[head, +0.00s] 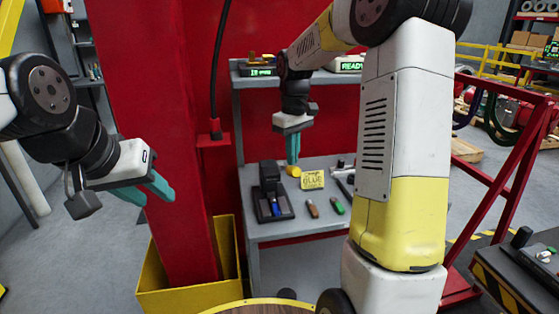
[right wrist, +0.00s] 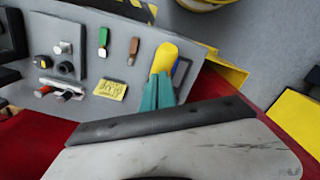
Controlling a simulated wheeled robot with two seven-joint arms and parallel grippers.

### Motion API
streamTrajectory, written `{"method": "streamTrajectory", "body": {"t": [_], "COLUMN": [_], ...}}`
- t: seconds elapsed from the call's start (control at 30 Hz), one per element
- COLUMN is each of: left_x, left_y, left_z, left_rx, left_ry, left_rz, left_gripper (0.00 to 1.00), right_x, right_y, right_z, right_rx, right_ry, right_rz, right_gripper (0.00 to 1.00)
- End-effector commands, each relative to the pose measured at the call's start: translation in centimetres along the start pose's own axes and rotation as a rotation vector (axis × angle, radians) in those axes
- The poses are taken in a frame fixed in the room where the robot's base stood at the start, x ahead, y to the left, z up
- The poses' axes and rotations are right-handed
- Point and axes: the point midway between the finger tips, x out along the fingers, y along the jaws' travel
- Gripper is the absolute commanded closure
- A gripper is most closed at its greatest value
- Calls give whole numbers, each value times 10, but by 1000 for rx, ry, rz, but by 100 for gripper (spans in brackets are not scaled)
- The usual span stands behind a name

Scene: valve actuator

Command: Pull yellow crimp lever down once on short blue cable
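The black crimp tool (head: 272,190) stands on the grey bench, with a short blue cable (head: 276,208) in its front. Its yellow lever (head: 294,171) sticks out at the right of the tool. My right gripper (head: 292,160) points down with its teal fingers close together, tips right at the lever. In the right wrist view the yellow lever (right wrist: 165,57) shows just beyond the fingertips (right wrist: 161,76). I cannot tell whether they touch it; no lever shows clamped between them. My left gripper (head: 158,201) is open and empty at the left, away from the bench.
A yellow note (head: 312,180), a brown-handled piece (head: 312,209) and a green-handled piece (head: 337,206) lie right of the tool. A red pillar (head: 160,120) stands between my left gripper and the bench. A yellow bin (head: 190,300) sits at its foot.

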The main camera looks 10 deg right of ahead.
Motion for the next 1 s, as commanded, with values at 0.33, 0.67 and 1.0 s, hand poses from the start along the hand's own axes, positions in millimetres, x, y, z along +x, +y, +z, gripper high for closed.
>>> {"method": "streamTrajectory", "body": {"t": [0.33,0.67,1.0], "left_x": [0,0,0], "left_y": [0,0,0], "left_z": [0,0,0], "left_rx": [0,0,0], "left_ry": [0,0,0], "left_rz": [0,0,0], "left_gripper": [61,61,61], "right_x": [15,28,42], "right_y": [0,0,0], "right_z": [0,0,0], "right_rx": [0,-1,0], "right_ry": [-2,-2,-1], "right_rz": [-1,0,0], "right_gripper": [100,100,100]}}
